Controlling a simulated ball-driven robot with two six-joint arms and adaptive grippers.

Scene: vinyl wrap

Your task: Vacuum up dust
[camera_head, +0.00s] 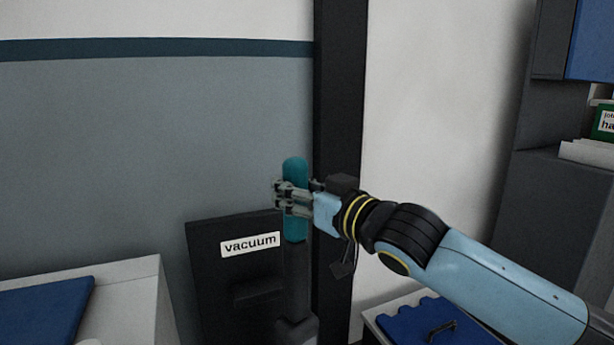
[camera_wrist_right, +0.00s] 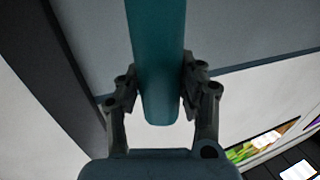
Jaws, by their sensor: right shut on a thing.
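A vacuum with a teal handle (camera_head: 295,222) stands upright in the middle of the head view, beside a dark box labelled "vacuum" (camera_head: 207,262). My right gripper (camera_head: 283,197) reaches in from the right and is shut on the teal handle. In the right wrist view the handle (camera_wrist_right: 157,55) runs between the two fingers of my right gripper (camera_wrist_right: 158,92), with a finger on each side. Below the handle a dark shaft goes down to a dark base (camera_head: 297,328). No dust can be made out. My left gripper is not in view.
A white counter with a blue panel (camera_head: 45,310) is at lower left. A dark shelf unit (camera_head: 560,200) stands far right.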

